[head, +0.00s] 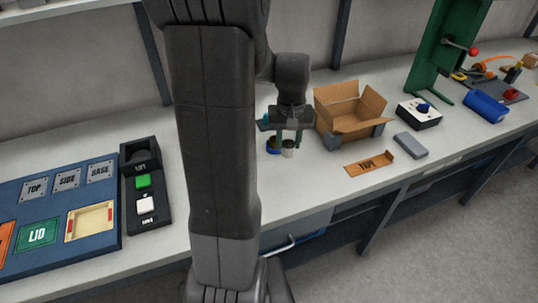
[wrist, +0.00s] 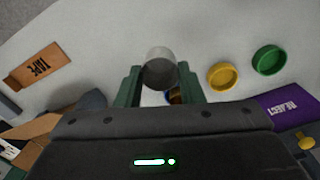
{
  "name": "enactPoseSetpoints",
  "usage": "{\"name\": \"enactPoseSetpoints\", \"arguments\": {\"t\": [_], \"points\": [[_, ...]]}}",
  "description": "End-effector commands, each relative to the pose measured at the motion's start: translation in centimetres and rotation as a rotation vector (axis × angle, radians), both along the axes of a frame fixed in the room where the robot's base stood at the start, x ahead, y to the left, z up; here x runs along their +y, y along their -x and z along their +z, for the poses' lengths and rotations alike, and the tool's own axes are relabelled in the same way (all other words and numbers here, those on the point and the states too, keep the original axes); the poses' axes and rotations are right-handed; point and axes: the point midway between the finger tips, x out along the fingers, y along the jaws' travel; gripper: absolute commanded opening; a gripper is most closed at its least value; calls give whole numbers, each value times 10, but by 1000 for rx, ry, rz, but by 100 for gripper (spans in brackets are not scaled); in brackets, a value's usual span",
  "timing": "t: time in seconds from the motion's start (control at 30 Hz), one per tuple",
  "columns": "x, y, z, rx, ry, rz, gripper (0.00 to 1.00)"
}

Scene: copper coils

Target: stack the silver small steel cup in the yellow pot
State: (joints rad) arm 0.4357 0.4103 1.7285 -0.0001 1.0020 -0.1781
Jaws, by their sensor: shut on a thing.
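My gripper (head: 289,132) is above the bench, with its green fingers pointing down. In the wrist view my gripper (wrist: 158,78) is shut on the silver small steel cup (wrist: 160,68), a grey round cup between the fingertips. The cup also shows in the head view (head: 289,150) below the fingers. The yellow pot (wrist: 222,76) is a shallow round dish on the bench, right of the held cup in the wrist view and apart from it. The yellow pot does not show in the head view, where my arm covers part of the bench.
A green pot (wrist: 269,60) stands beside the yellow one. A blue round pot (head: 272,146) is close to the held cup. An open cardboard box (head: 349,110) and an orange TAPE sign (head: 369,164) stand to the right in the head view.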

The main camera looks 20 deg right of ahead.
Motion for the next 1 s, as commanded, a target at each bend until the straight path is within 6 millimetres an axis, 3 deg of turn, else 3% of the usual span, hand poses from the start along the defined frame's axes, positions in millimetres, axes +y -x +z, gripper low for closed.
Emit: {"name": "enactPoseSetpoints", "arguments": {"t": [0.3,0.5,0.7,1.0], "points": [[50,-74,6,0,0,-24,13],[82,-106,9,0,0,-44,13],[96,-118,6,2,-1,-56,13],[97,-119,-45,4,0,-57,13]]}}
